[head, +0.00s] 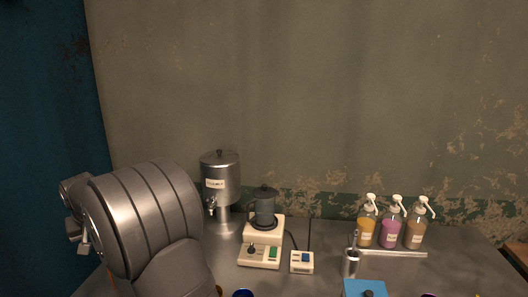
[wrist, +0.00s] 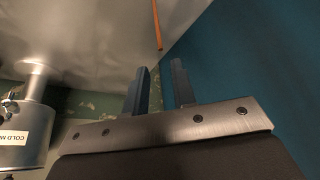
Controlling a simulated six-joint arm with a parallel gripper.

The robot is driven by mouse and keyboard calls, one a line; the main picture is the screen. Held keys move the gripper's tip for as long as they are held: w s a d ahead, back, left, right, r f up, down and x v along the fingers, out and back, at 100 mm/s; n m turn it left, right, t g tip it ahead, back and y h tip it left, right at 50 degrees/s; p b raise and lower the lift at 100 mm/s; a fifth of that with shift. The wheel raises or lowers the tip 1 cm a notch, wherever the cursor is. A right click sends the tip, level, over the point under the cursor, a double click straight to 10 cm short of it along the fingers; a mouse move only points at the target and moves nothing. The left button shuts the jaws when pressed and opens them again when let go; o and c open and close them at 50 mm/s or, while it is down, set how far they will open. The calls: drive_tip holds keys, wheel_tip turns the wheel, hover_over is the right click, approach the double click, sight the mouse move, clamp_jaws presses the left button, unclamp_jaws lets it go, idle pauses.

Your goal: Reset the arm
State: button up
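My arm fills the lower left of the head view, and I cannot clearly make out the fingers there. In the wrist view my gripper (wrist: 158,78) has its two dark fingers apart with nothing between them. The fingers point toward the corner where the blue wall meets the pale wall, above the table's left end. A steel dispenser (head: 220,183) stands to the right of my arm. It also shows in the wrist view (wrist: 22,120), with a label beginning "COLD M".
A cream heating base (head: 260,254) carries a dark jug (head: 264,208). A small switch box (head: 302,262) is beside it. Pump bottles, yellow (head: 367,226), purple (head: 390,227) and brown (head: 415,229), stand at right. A blue box (head: 364,288) is in front. An orange stick (wrist: 157,25) shows near the fingers.

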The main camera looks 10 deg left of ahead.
drive_tip(key=x, duration=0.7)
drive_tip(key=w+d+r, duration=0.5)
drive_tip(key=d+r, duration=0.5)
drive_tip(key=d, duration=0.1)
wheel_tip(320, 180, up, 13)
drive_tip(key=w+d+m, duration=0.2)
drive_tip(key=w+d, duration=0.2)
drive_tip(key=d, duration=0.3)
drive_tip(key=w+d+m+h, duration=0.1)
drive_tip(key=w+d+m, duration=0.1)
drive_tip(key=w+d, duration=0.3)
drive_tip(key=w+d+m+t+h, duration=0.1)
drive_tip(key=w+d, duration=0.4)
drive_tip(key=d, duration=0.6)
drive_tip(key=shift+m, duration=0.4)
